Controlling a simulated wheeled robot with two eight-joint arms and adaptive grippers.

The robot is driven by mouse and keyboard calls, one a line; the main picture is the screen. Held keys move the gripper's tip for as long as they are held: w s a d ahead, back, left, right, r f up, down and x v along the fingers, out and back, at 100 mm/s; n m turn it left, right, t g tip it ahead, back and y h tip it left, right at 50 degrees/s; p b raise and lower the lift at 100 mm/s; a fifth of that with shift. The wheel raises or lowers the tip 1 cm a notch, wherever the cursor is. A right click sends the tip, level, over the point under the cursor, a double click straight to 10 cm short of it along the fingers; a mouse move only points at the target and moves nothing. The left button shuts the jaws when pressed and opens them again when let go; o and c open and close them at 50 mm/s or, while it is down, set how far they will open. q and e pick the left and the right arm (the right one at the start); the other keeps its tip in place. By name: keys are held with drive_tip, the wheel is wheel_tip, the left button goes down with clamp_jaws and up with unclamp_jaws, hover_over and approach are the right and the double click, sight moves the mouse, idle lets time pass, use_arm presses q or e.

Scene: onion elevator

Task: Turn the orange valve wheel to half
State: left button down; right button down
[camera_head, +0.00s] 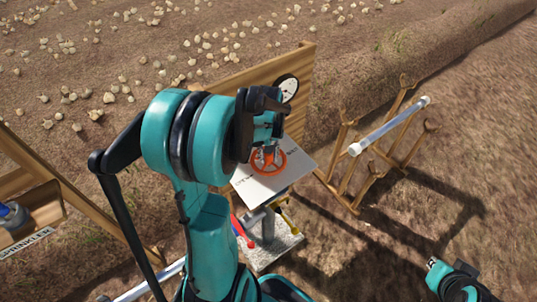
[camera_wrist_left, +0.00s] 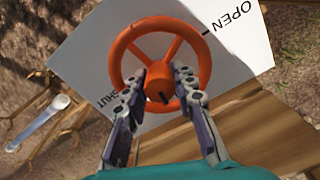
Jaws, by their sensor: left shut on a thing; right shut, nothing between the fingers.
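The orange valve wheel (camera_head: 268,174) sits over a white tilted panel (camera_head: 302,163) on a stand. In the left wrist view the wheel (camera_wrist_left: 155,25) fills the upper middle. The panel (camera_wrist_left: 90,55) there reads OPEN at upper right and SHUT at lower left, with dark tick marks. My left gripper (camera_head: 268,151) is above the wheel. Its two fingers (camera_wrist_left: 163,72) are on either side of the wheel's middle and shut on it; the exact contact is partly hidden. A dark mark shows near the hub. My right gripper (camera_head: 432,263) is shut and empty, low at the right, away from the wheel.
A round gauge (camera_head: 288,87) is on the wooden board behind the panel. A wooden rack (camera_head: 352,180) holding a pale pipe (camera_head: 390,127) stands right of the panel. Red and yellow handles show below the panel. A wooden shelf labelled SPRINKLER (camera_head: 27,243) is at left.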

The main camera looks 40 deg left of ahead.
use_arm(q)
drive_tip(key=shift+n, duration=0.6)
drive_tip(key=c, duration=1.2)
unclamp_jaws()
wheel_tip(320, 180, up, 12)
